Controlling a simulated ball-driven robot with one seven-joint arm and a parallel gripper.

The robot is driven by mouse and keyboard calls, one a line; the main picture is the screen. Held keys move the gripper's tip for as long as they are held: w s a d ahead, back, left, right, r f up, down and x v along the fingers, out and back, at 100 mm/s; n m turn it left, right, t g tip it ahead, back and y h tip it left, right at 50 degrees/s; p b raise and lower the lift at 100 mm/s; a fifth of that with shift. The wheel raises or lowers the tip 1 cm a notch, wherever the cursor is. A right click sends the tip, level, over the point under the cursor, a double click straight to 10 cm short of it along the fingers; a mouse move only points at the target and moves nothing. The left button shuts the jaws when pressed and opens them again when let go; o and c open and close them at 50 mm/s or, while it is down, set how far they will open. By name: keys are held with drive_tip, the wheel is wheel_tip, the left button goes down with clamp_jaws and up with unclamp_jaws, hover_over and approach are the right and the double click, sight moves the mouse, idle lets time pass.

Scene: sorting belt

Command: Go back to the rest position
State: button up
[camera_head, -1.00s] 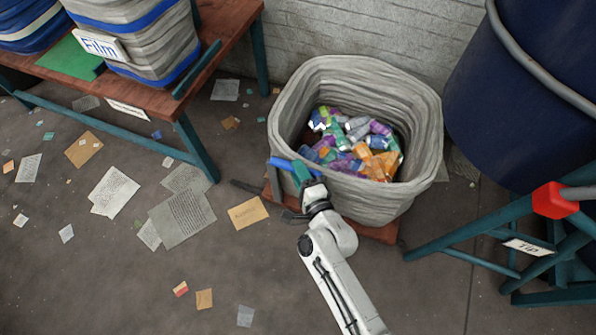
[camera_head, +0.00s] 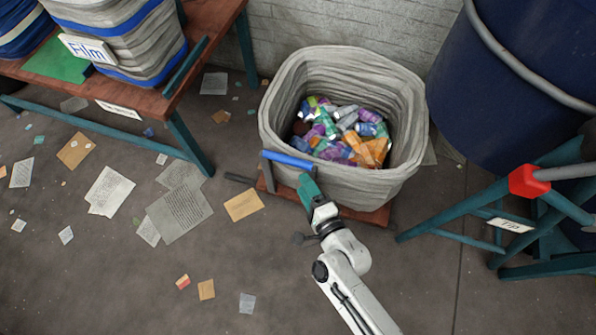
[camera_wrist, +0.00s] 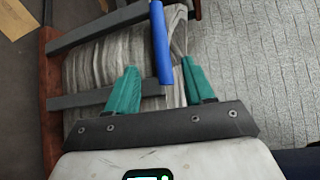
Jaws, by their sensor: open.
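My gripper (camera_head: 307,187) has teal fingers and is at the near side of the bin trolley, just in front of its blue handle bar (camera_head: 287,159). In the wrist view, the fingers of my gripper (camera_wrist: 159,66) stand apart. The blue handle bar (camera_wrist: 161,42) lies across the gap in that picture, and I cannot tell the distance between them. I see nothing held. My white arm reaches up from the lower right of the head view.
The grey bin (camera_head: 392,185) holds several crumpled containers and stands on a brown wooden base (camera_head: 366,214). A table (camera_head: 150,95) with a "Film" bin is at upper left. A teal "Tip" stand (camera_head: 466,206) is at right. Papers litter the open floor.

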drive_tip(key=shift+v, duration=1)
